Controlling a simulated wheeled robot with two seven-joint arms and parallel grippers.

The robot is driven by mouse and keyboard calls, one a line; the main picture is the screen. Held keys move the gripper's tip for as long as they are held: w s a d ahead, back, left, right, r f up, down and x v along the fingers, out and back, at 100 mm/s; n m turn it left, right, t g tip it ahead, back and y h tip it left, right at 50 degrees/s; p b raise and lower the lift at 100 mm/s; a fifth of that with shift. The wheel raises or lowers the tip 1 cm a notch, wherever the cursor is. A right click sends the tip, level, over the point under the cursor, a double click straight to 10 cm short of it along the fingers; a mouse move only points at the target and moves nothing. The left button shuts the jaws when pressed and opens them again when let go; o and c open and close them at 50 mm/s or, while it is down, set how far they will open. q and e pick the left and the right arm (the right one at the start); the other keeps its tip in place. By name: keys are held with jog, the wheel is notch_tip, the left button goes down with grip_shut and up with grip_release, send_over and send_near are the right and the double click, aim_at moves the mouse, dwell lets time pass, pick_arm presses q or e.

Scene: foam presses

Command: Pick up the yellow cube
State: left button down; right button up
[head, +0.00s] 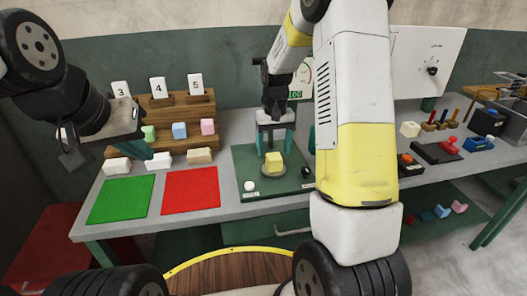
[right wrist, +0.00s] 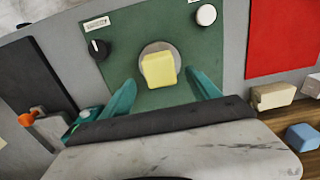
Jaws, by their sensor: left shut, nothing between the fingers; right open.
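The yellow cube (head: 273,161) sits on a round grey plate (head: 261,172) on the green press base (head: 242,158). In the right wrist view the cube (right wrist: 159,70) lies on the same plate, ahead of the fingers and between their lines. My right gripper (head: 275,147) is open, pointing down above the cube, with its teal fingers apart and nothing between them. The same gripper shows in the right wrist view (right wrist: 160,90). My left gripper (head: 146,152) is shut and empty, at the left near the wooden rack.
A green mat (head: 122,200) and a red mat (head: 191,190) lie on the table's left part. The wooden rack (head: 168,112) holds coloured blocks and numbered cards. A black knob (head: 306,171) and a white button (head: 250,185) stand on the press base. My right arm hides the table's middle.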

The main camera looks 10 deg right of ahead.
aim_at(274, 156)
notch_tip(274, 156, down, 5)
jog(key=shift+s+f, duration=0.1)
jog(key=shift+s, duration=0.05)
grip_shut()
dwell(0.4)
jog(key=shift+r, duration=0.2)
